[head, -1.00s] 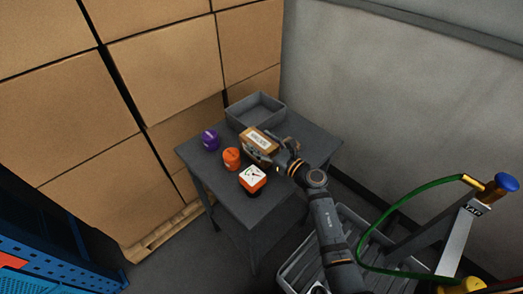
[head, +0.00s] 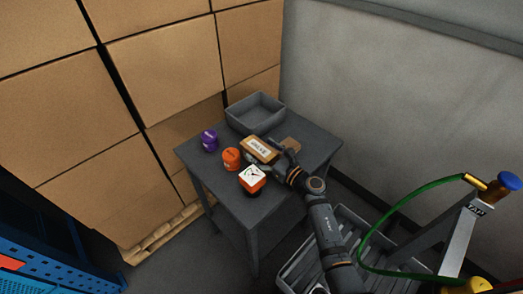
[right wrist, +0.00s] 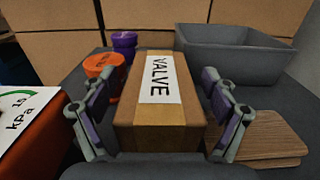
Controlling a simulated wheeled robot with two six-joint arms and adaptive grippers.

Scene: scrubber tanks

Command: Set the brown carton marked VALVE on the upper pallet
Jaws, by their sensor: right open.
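The brown carton with a white VALVE label (head: 258,150) is on the grey table (head: 252,208), in front of the grey bin. In the right wrist view the carton (right wrist: 160,138) lies between the fingers of my right gripper (right wrist: 158,98), label up. The fingers are open, one on each side, with a visible gap on the right; contact on the left is hard to tell. In the head view my right gripper (head: 282,160) is at the carton's right end. My left gripper is not in view. I cannot tell which thing is the upper pallet.
A grey bin (head: 256,110) stands behind the carton. A flat brown wooden piece (right wrist: 262,137) lies to its right. An orange container (head: 231,159), a purple one (head: 209,140) and an orange gauge block (head: 252,180) stand left. A slatted grey crate (head: 300,268) is below right.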

